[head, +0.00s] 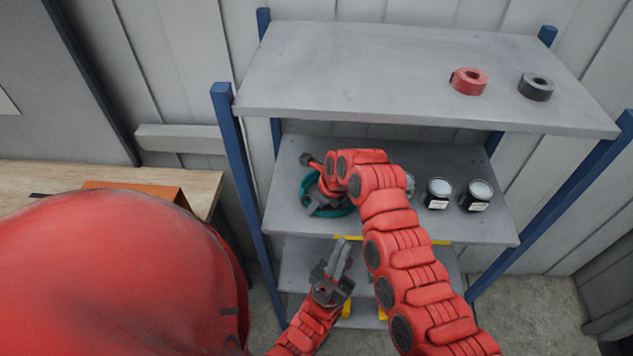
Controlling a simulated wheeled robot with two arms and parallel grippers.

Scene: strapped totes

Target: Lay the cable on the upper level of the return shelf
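A coiled teal cable (308,194) lies on the second level (285,215) of a grey shelf with blue posts, at its left end. My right gripper (322,202) is at the coil and covers part of it; its fingertips are too hidden to show whether they grip it. My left gripper (342,254) is lower, in front of the shelf and below the second level. Its two grey fingers point up close together with nothing visible between them; whether they are fully shut is unclear. The top board (360,75) is bare on its left and middle.
A red tape roll (468,81) and a dark tape roll (536,87) lie on the top board's right. Dark jars (438,194) stand right of my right forearm on the second level. Yellow items show lower down. A wooden table (60,178) with an orange object (150,190) is at left.

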